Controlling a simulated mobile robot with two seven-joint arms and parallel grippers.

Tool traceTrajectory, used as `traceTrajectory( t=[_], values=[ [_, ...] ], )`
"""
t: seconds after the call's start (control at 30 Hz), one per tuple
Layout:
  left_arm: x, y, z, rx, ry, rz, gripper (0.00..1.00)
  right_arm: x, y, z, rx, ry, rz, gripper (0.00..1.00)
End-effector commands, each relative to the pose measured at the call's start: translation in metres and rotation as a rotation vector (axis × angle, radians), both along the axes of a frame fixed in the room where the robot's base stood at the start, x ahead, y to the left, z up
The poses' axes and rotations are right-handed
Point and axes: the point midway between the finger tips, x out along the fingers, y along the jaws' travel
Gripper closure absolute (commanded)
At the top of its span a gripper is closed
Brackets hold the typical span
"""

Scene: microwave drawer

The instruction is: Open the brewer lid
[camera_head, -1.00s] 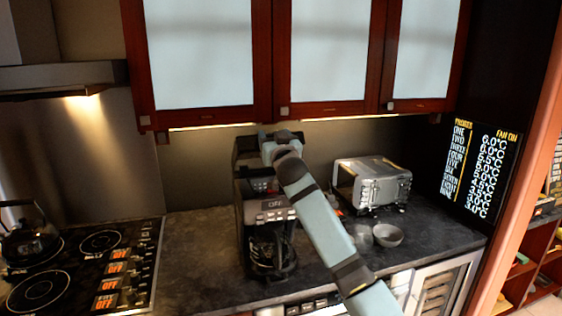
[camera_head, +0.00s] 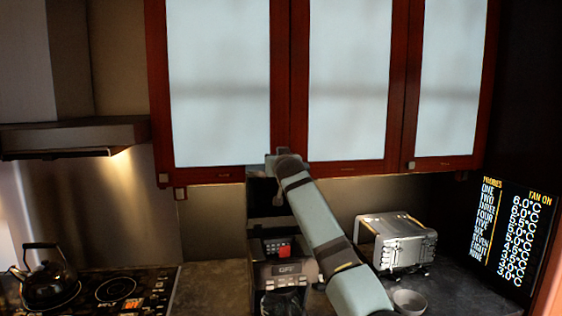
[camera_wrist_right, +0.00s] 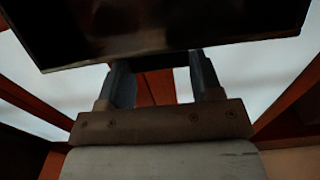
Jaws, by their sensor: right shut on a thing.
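My right gripper (camera_head: 270,168) is at the top of the lid. In the right wrist view the dark glossy lid (camera_wrist_right: 170,25) lies across the tips of the fingers of my right gripper (camera_wrist_right: 163,62), which is shut on it. The exact contact is partly hidden. My left gripper is not in view.
Red-framed wall cabinets (camera_head: 330,85) hang right above the lid and gripper. A silver toaster oven (camera_head: 398,242) and a grey bowl (camera_head: 409,302) are on the right. A stove with a black kettle (camera_head: 48,280) is on the left, under a range hood (camera_head: 75,137).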

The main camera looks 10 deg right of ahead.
Motion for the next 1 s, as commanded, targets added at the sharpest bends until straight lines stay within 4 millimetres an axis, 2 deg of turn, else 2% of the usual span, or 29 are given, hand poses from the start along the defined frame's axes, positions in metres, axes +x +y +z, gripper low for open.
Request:
traceTrajectory(
  t=[0.03,0.37,0.4,0.5,0.83,1.0],
  values=[
    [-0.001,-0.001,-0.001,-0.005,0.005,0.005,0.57,0.0,0.0,0.006,-0.001,-0.005,0.0,0.83],
    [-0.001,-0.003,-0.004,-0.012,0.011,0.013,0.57,0.0,0.0,0.004,-0.001,-0.003,0.0,0.83],
    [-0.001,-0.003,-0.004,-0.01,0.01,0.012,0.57,0.0,0.0,0.004,-0.001,-0.003,0.0,0.36],
    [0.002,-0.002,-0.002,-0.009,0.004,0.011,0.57,0.0,0.0,0.003,-0.001,-0.001,0.0,0.15],
    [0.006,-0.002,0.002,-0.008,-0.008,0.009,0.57,-0.001,0.0,0.001,0.0,0.001,0.0,0.15],
    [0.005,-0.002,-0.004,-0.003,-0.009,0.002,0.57,-0.015,0.0,-0.002,0.001,0.0,0.0,0.15]
  ],
)
